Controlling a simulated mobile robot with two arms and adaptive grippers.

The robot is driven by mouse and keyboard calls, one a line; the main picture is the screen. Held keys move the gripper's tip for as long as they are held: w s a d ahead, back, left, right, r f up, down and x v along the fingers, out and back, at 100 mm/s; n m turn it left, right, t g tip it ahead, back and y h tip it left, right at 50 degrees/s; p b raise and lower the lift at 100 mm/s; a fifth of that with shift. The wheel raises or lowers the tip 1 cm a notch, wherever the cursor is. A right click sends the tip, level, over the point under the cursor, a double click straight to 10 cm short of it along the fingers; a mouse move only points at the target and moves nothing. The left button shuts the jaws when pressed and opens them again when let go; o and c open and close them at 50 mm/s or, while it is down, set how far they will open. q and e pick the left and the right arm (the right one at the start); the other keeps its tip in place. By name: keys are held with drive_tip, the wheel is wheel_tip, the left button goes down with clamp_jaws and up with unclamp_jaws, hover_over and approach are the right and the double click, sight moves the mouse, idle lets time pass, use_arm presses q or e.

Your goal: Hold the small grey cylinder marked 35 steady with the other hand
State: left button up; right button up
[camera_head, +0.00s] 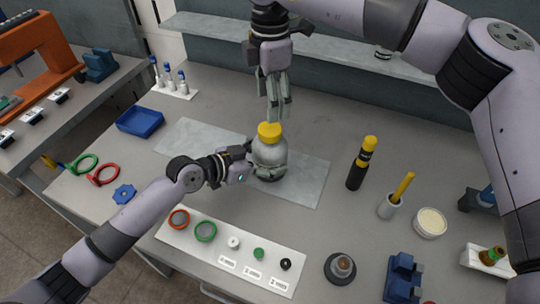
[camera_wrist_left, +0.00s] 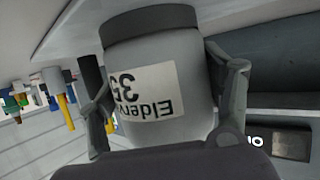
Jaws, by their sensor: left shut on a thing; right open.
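The small grey cylinder (camera_head: 268,152) stands upright on a dark base on the grey mat, with a yellow cap (camera_head: 269,130) on top. Its label, upside down with "35" and part of a word, shows in the left wrist view (camera_wrist_left: 142,92). My left gripper (camera_head: 252,163) reaches it from the left and is shut on its side; a finger lies on each side of it in the left wrist view (camera_wrist_left: 165,105). My right gripper (camera_head: 276,112) points down just above the yellow cap, open. I cannot tell whether its fingertips touch the cap.
A blue tray (camera_head: 140,122) and a rack of small bottles (camera_head: 175,85) are at the left. A white board (camera_head: 225,250) with rings and caps lies in front. A black and yellow bottle (camera_head: 361,165), a cup with a yellow stick (camera_head: 392,205) and a round dish (camera_head: 430,222) stand right.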

sight(270, 128)
use_arm(q)
drive_tip(key=shift+c, duration=1.3)
use_arm(e)
drive_tip(key=shift+m, duration=0.3)
use_arm(q)
clamp_jaws()
use_arm(e)
drive_tip(key=shift+a+m, duration=0.1)
drive_tip(key=shift+m, duration=1)
drive_tip(key=shift+f+m, duration=0.2)
drive_tip(key=shift+m, duration=0.5)
wheel_tip(270, 128, down, 8)
drive_tip(key=shift+r, duration=0.15)
